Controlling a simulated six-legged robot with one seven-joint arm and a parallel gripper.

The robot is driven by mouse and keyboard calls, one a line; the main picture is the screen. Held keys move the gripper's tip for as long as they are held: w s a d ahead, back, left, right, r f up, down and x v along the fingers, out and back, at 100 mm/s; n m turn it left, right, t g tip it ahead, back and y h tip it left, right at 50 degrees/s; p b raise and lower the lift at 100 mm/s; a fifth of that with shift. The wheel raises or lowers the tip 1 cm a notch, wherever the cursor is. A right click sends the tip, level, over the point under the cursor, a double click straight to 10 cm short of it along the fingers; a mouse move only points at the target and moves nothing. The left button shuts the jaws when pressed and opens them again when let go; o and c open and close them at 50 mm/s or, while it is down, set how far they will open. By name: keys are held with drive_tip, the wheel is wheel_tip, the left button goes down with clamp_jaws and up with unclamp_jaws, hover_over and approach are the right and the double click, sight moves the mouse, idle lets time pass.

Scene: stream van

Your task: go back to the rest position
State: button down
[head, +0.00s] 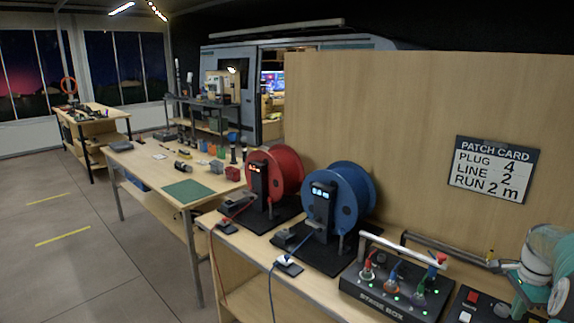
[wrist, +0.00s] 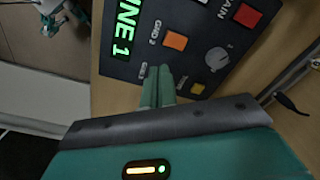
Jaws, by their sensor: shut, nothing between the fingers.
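My gripper shows in the wrist view as two green fingers (wrist: 158,87) pressed together with nothing between them. They are over the lower part of a dark control panel (wrist: 190,40) with a lit green "LINE 1" display, an orange button, a red button and a knob. Whether the fingertips touch the panel I cannot tell. In the head view my teal and white arm is at the right edge, beside the dark panel (head: 470,306); the fingertips are not clear there.
The black stage box (head: 392,297) with coloured plugs stands left of the panel. Red (head: 286,170) and blue (head: 352,196) cable reels stand farther left. A wooden wall with a patch card (head: 493,168) rises behind. Open floor (head: 80,265) lies at the left.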

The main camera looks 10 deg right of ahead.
drive_tip(key=w+a+r+n+t, duration=0.1)
drive_tip(key=a+r+n, duration=0.25)
drive_tip(key=a, duration=0.55)
drive_tip(key=w+a+r+n+h, duration=0.1)
drive_tip(key=a+r+n, duration=0.2)
drive_tip(key=a+r, duration=0.35)
drive_tip(key=w+a+r+n+t, duration=0.1)
drive_tip(key=a+r+n, duration=0.15)
drive_tip(key=a, duration=0.85)
drive_tip(key=s+a+n+t+y, duration=0.1)
drive_tip(key=s+a+n+t, duration=0.2)
drive_tip(key=s+a+n, duration=0.9)
drive_tip(key=s+a, duration=0.4)
drive_tip(key=a, duration=0.4)
drive_tip(key=shift+s+a+f, duration=0.25)
drive_tip(key=shift+s, duration=0.1)
drive_tip(key=shift+d, duration=0.2)
